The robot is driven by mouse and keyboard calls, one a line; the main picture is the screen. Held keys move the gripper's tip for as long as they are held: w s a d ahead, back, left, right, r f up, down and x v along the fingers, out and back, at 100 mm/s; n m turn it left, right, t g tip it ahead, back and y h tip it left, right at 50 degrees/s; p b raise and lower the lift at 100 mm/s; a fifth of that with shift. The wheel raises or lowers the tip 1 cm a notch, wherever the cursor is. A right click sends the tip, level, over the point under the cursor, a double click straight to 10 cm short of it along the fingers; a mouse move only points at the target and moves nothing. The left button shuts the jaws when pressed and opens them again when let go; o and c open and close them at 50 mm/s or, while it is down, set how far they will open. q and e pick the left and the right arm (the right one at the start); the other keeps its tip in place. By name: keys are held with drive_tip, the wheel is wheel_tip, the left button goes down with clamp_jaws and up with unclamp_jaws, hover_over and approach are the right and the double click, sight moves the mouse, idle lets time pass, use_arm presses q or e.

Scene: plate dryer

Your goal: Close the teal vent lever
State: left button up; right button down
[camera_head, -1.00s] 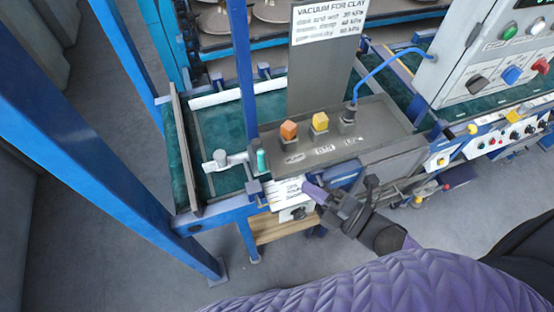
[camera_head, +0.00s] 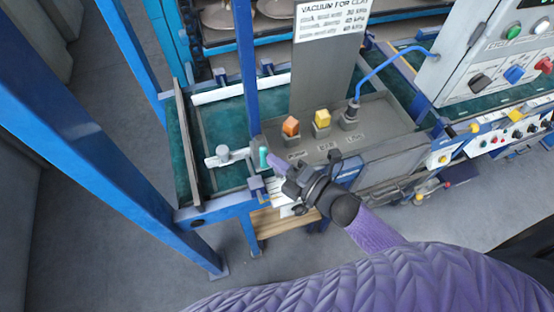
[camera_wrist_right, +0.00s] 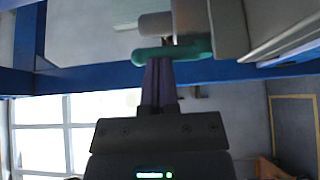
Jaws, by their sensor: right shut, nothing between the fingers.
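The teal vent lever (camera_head: 264,157) stands at the left end of the grey panel, beside the blue post. It also shows in the right wrist view as a teal bar (camera_wrist_right: 172,51) lying across the picture. My right gripper (camera_head: 274,161) comes in from the right with its purple fingers shut and empty. In the right wrist view its fingertips (camera_wrist_right: 159,62) are right at the teal bar; I cannot tell whether they touch it. My left gripper is not in view.
Orange (camera_head: 291,126) and yellow (camera_head: 322,119) knobs stand on the grey panel (camera_head: 385,125). A blue post (camera_head: 243,70) rises just left of the lever. A white handle with a grey knob (camera_head: 223,153) lies left of it. Open floor lies below.

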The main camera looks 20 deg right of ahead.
sight(261, 166)
drive_tip(key=shift+a+r+n+p, duration=0.1)
drive_tip(key=shift+a+n+p, duration=0.05)
drive_tip(key=shift+n+p, duration=0.15)
drive_tip(key=shift+g, duration=0.3)
drive_tip(key=a+n+h+p, duration=0.1)
drive_tip(key=p, duration=0.1)
drive_tip(key=a+n+g+h+p, duration=0.1)
drive_tip(key=n+p, duration=0.1)
drive_tip(key=a+n+g+h+p, duration=0.1)
drive_tip(key=n+h+p, duration=0.1)
drive_tip(key=p, duration=0.1)
drive_tip(key=shift+r, duration=0.25)
drive_tip(key=a+f+n+h+p, duration=0.1)
drive_tip(key=f+n+h+p, duration=0.1)
drive_tip(key=n+h, duration=0.1)
drive_tip(key=a+f+n+h, duration=0.1)
drive_tip(key=n+h, duration=0.1)
drive_tip(key=shift+s+a+g+p, duration=0.1)
drive_tip(key=shift+a+g+p, duration=0.2)
drive_tip(key=shift+a+p, duration=0.1)
idle(0.7)
